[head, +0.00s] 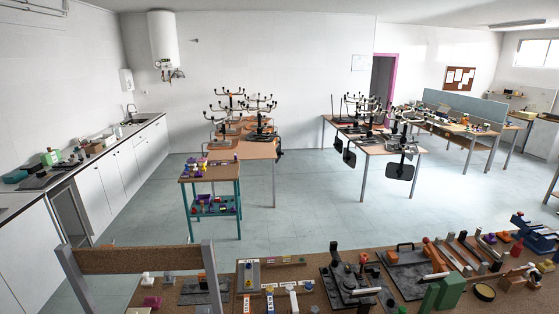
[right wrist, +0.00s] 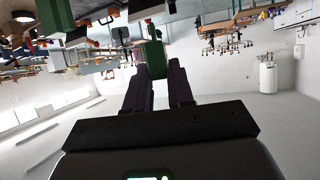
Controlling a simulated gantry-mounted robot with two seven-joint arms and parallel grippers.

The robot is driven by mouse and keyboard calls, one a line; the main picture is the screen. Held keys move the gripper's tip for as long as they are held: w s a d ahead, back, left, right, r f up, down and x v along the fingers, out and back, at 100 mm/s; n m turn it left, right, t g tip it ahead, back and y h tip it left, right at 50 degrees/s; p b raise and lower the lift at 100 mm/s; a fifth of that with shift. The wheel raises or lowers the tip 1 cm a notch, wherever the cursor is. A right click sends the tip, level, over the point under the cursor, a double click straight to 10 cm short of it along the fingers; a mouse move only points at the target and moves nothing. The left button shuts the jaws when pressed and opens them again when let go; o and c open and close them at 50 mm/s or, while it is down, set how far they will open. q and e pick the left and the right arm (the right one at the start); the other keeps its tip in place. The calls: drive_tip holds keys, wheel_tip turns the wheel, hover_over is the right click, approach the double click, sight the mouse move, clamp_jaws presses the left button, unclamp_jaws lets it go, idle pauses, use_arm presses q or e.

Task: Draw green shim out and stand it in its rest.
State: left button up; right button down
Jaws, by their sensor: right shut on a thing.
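My right gripper (right wrist: 160,72) shows in the right wrist view with its two dark fingers closed around a green piece, the green shim (right wrist: 154,56). The shim's end sits between the fingertips, and its far part reaches toward the bench items. In that view the room appears upside down. In the head view a green block-like form (head: 442,291) stands at the front right of the near bench; I cannot tell whether it is the shim or another block. I cannot make out the shim's rest. My left gripper is in neither view.
The near bench (head: 225,268) is crowded with dark fixtures, a black clamp-like device (head: 352,278), orange and grey bars, and a dark ring (head: 484,292). A brown board on grey posts (head: 137,259) rises at the left.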

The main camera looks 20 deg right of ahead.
drive_tip(key=s+a+f+n+t+y, duration=0.1)
drive_tip(key=s+a+n+y, duration=0.2)
drive_tip(key=a, duration=0.8)
drive_tip(key=s+a+n+t+y, duration=0.1)
drive_tip(key=s+a+n+y, duration=0.2)
drive_tip(key=a, duration=0.9)
drive_tip(key=w+d+r+m+g+h, duration=0.1)
drive_tip(key=w+d+m+h, duration=0.2)
drive_tip(key=d, duration=0.8)
drive_tip(key=w+d+m+g+h, duration=0.1)
drive_tip(key=w+d+m+h, duration=0.2)
drive_tip(key=d, duration=0.8)
drive_tip(key=s+d+f+m+g+h+b, duration=0.1)
drive_tip(key=s+d+m+g+h, duration=0.25)
drive_tip(key=d, duration=0.65)
drive_tip(key=s+d+f+m+g+h+b, duration=0.1)
drive_tip(key=s+d+m+g+h, duration=0.2)
drive_tip(key=d, duration=0.8)
drive_tip(key=s+d+f+m+g, duration=0.3)
drive_tip(key=s+f+m+g, duration=0.4)
drive_tip(key=s+f, duration=0.25)
drive_tip(key=s+a+f+m+g+y+b, duration=0.1)
drive_tip(key=a+f+m+g+b, duration=0.1)
drive_tip(key=a+f, duration=0.8)
drive_tip(key=shift+s+m+g+y, duration=0.2)
drive_tip(key=shift+m+g+y, duration=0.15)
drive_tip(key=shift+m+g, duration=0.5)
